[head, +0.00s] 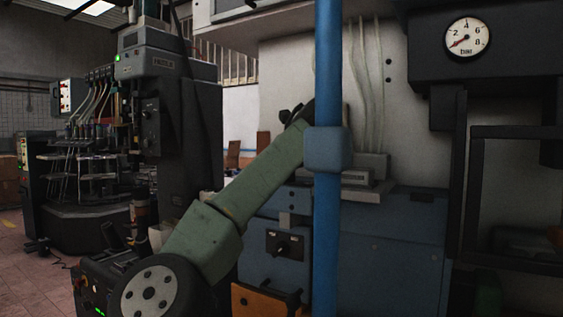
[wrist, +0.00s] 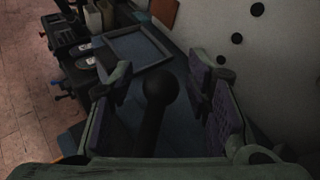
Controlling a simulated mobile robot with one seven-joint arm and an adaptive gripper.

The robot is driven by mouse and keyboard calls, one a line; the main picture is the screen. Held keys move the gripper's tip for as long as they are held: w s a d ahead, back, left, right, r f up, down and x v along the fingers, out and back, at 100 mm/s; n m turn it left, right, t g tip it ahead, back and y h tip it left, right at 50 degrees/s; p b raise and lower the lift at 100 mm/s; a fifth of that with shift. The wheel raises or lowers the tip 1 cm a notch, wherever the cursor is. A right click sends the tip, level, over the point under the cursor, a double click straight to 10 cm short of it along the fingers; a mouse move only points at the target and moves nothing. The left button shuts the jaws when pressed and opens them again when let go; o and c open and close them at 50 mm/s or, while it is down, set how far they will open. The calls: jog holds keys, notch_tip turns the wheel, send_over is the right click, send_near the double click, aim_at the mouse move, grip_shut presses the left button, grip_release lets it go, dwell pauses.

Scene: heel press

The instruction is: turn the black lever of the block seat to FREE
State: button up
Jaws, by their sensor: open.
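In the wrist view, a black lever with a round ball knob (wrist: 160,88) stands between the two dark pads of my gripper (wrist: 160,82). My gripper is open, with a gap on each side of the knob. The lever's lower part is dark, and its base and any FREE mark cannot be made out. In the head view, my gripper (head: 297,113) is at the far end of my green arm, partly behind the blue post. The lever cannot be picked out there.
The blue post (head: 327,230) stands upright in front of the blue machine body (head: 393,250). A small black handle (head: 283,245) is on its front. A pressure gauge (head: 467,37) is at upper right. In the wrist view, a shallow tray (wrist: 165,57) lies beyond my gripper.

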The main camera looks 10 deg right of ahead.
jog(key=v, duration=1.2)
jog(key=shift+a, duration=0.1)
dwell(0.5)
